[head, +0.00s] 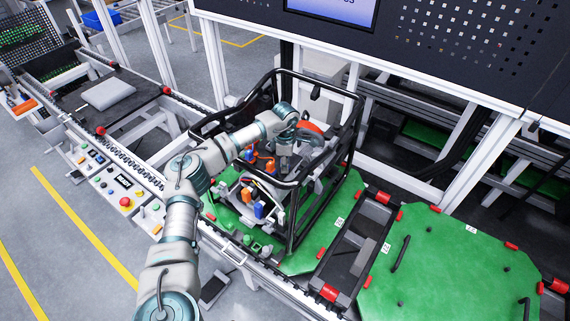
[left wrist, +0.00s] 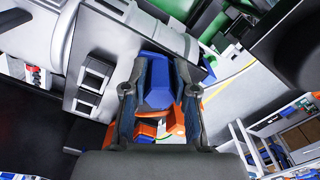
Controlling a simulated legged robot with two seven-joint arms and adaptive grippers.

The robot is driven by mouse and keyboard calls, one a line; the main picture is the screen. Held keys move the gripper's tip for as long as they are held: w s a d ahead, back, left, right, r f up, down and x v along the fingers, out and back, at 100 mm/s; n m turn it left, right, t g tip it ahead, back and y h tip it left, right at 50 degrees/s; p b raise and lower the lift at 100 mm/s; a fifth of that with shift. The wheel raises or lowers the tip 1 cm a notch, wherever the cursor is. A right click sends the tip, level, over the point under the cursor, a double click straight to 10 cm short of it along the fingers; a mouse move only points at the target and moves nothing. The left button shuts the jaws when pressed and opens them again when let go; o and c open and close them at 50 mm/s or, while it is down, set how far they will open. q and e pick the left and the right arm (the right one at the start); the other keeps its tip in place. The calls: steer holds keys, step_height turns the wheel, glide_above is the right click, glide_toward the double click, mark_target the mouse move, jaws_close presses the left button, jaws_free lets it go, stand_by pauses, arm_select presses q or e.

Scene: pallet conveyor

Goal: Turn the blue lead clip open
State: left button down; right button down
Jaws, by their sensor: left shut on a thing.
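The blue lead clip (left wrist: 158,78) sits between the two fingers of my left gripper (left wrist: 157,92) in the left wrist view. The fingers are shut on its sides. An orange piece (left wrist: 146,131) shows just below it. In the head view my left gripper (head: 288,152) is inside the black tube frame (head: 293,205), and its fingertips are hard to make out. Blue and orange clips show there, with one blue clip (head: 259,210) low at the front and an orange one (head: 246,194) beside it. I cannot tell which is held. My right gripper is out of view.
The frame stands on a green pallet (head: 316,249) on the conveyor. A control panel (head: 124,182) is at left. A black perforated panel (head: 440,40) hangs above.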

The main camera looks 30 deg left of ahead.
arm_select(q)
steer(key=shift+s+f, duration=0.1)
steer(key=shift+f, duration=0.15)
steer(key=c, duration=1.2)
jaws_free()
steer(key=shift+w+r, duration=0.15)
steer(key=shift+w, duration=0.05)
step_height(320, 180, up, 12)
steer(key=shift+f, duration=0.2)
steer(key=shift+a, duration=0.1)
